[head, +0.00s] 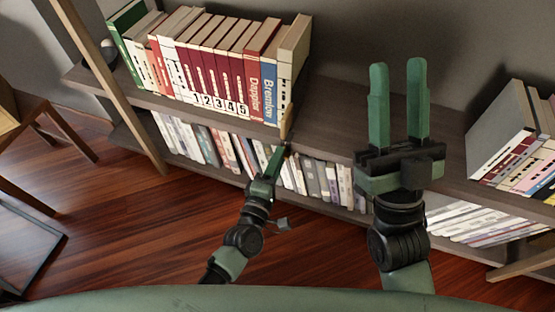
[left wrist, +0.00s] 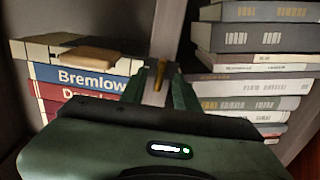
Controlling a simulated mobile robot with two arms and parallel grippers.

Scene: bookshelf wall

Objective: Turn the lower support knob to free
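My left gripper (head: 274,162) is at the front edge of the upper shelf board, below the right end of the upper book row. In the left wrist view its two green fingers (left wrist: 159,88) stand either side of a small brass-coloured piece (left wrist: 158,78), which may be the lower support knob. Whether they press on it, I cannot tell. The knob is not clear in the head view. A tan wooden support piece (head: 287,122) stands by the end book; a tan block also shows in the left wrist view (left wrist: 91,56). My right gripper (head: 398,108) is open and empty, fingers pointing up the picture.
The upper shelf (head: 335,105) holds a row of upright books (head: 205,65) at left and leaning books (head: 510,140) at right, with bare board between. The lower shelf is packed with pale books (head: 318,180). A wooden chair (head: 20,120) stands at far left.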

